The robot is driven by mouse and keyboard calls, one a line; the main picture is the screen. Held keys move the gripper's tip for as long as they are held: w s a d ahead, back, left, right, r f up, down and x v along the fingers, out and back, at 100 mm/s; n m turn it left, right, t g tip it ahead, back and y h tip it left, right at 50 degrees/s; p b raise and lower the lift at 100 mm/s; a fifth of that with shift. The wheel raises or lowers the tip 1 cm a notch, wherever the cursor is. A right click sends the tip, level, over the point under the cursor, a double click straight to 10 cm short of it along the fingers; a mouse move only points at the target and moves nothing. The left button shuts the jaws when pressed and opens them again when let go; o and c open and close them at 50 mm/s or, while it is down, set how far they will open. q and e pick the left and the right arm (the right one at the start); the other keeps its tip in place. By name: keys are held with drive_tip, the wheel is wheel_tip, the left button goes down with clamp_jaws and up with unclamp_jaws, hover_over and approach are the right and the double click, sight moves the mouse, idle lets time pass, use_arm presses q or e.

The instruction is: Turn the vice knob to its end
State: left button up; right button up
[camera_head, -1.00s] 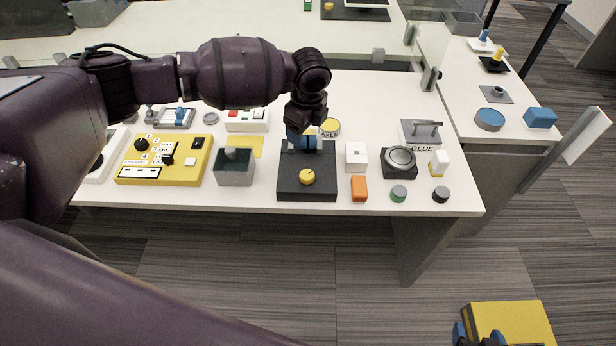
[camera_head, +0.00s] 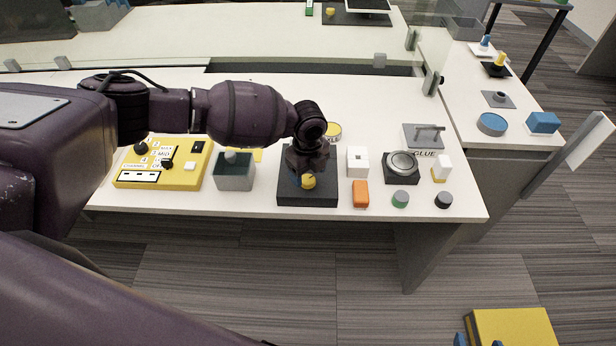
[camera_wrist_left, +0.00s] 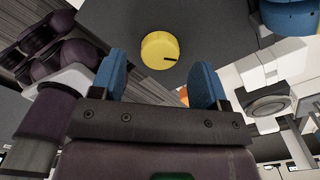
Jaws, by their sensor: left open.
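The yellow vice knob (camera_head: 308,181) sits on a dark square block (camera_head: 318,200) near the table's front edge. In the left wrist view the round knob (camera_wrist_left: 160,49) shows whole, with a black line from near its middle toward its right rim. My left gripper (camera_head: 303,176) is over the block at the knob. Its two blue fingers (camera_wrist_left: 162,82) are spread wide and hold nothing. The knob shows between and beyond their tips; contact cannot be told.
Right of the block stand a white box (camera_head: 357,161), an orange block (camera_head: 360,194) and a round gauge (camera_head: 402,163). Left are a grey box (camera_head: 234,172) and a yellow control panel (camera_head: 160,180).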

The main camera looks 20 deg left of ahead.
sight(308, 181)
use_arm(q)
drive_tip(key=shift+f, duration=1.2)
drive_tip(key=c, duration=0.9)
